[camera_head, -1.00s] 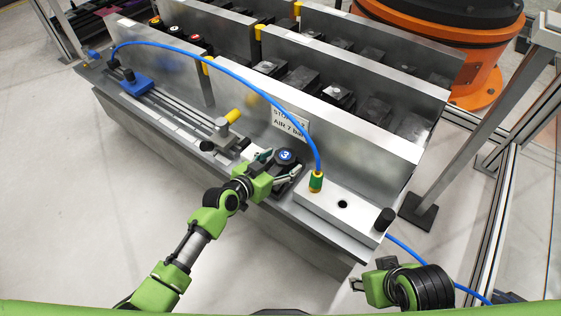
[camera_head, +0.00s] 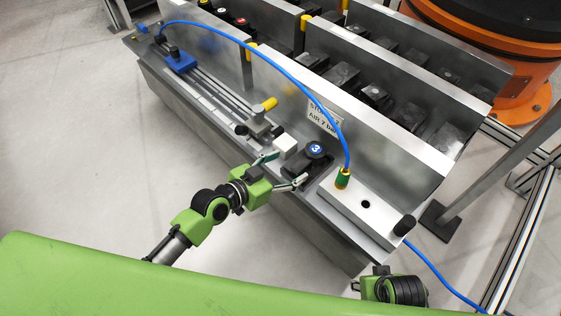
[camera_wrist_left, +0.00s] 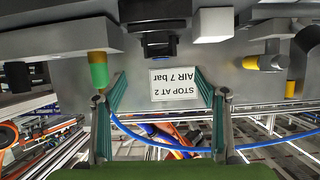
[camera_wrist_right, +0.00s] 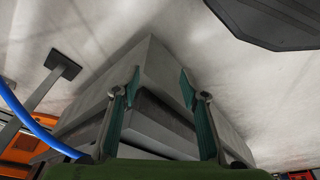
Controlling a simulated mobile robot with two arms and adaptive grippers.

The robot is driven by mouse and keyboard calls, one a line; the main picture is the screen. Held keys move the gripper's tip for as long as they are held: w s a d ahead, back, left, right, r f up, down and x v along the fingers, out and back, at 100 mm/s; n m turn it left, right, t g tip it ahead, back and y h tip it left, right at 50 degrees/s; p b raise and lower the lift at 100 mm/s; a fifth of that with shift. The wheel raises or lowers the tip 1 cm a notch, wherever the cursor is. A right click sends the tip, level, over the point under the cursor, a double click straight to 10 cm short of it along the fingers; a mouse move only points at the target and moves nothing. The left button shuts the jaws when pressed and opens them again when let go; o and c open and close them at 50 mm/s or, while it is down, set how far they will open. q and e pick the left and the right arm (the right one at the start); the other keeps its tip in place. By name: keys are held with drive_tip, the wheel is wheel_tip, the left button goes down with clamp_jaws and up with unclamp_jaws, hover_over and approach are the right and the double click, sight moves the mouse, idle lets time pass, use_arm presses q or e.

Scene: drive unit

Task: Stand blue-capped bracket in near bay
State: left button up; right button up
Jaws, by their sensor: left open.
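The dark bracket with a round blue cap marked 3 (camera_head: 312,156) sits on the near ledge of the metal bench, its cap facing up. It stands beside a white cube, in front of the upright metal wall. In the left wrist view the bracket (camera_wrist_left: 147,18) is at the top, partly cut off. My left gripper (camera_head: 290,170) is open and empty, just in front of the bracket and apart from it or nearly so.
The white cube (camera_head: 285,145) is close left of the bracket. A yellow-handled clamp (camera_head: 262,118) is further left. A silver block (camera_head: 365,205) with a green hose fitting (camera_head: 343,178) stands right. A blue hose (camera_head: 295,75) arches overhead. Other dark brackets fill the rows behind.

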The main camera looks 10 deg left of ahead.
use_arm(q)
drive_tip(key=shift+s+a+r, duration=0.1)
drive_tip(key=shift+s, duration=0.05)
use_arm(e)
drive_tip(key=shift+f, duration=0.15)
drive_tip(key=o, duration=0.7)
drive_tip(key=shift+c, duration=0.2)
drive_tip(key=shift+o, duration=0.4)
use_arm(q)
drive_tip(key=s+a+f+n+g+y, duration=0.1)
drive_tip(key=s+a+f, duration=0.3)
drive_tip(key=s, duration=0.4)
drive_tip(key=s+a+f+n+g+y, duration=0.2)
drive_tip(key=s+a+f+g+y, duration=0.2)
drive_tip(key=s, duration=0.4)
drive_tip(key=s+a+f+n+g+y, duration=0.2)
drive_tip(key=s+a+f, duration=0.3)
drive_tip(key=s+f, duration=0.3)
drive_tip(key=shift+a+g+y, duration=0.3)
drive_tip(key=shift+g, duration=0.2)
